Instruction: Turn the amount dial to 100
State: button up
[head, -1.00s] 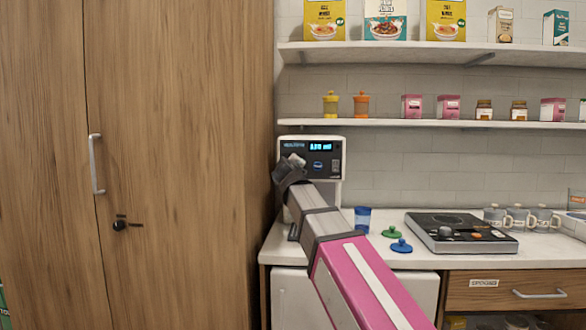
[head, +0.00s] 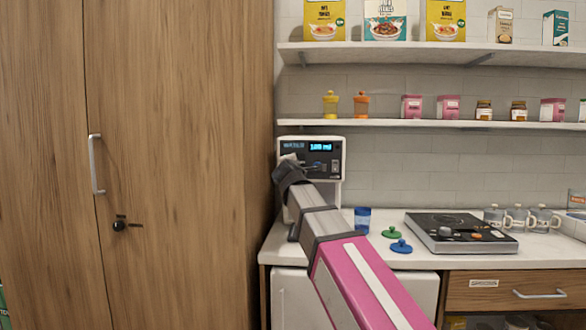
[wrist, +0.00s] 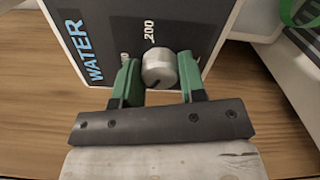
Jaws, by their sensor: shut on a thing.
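The water dispenser (head: 330,196) is a white machine with a dark front panel, standing on the counter beside the wardrobe. Its lit blue display (head: 320,147) appears to read 100 ml. The amount dial (wrist: 159,68) is a round silver knob on the dark panel, in the wrist view. A "200" mark shows above it and another mark is partly hidden by a finger. My gripper (wrist: 158,80) has its green fingers on both sides of the dial and is shut on it. In the head view my wrist covers the dial.
A blue cup (head: 362,220), a green lid (head: 391,232) and a blue lid (head: 401,246) are on the counter, right of my arm. A hob (head: 461,233) and several mugs stand further right. The tall wooden wardrobe (head: 180,170) is close on the left.

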jog(key=shift+n, duration=0.9)
jog(key=o, duration=0.9)
jog(key=s, duration=1)
jog(key=shift+s+a, duration=0.1)
jog(key=shift+s, duration=0.3)
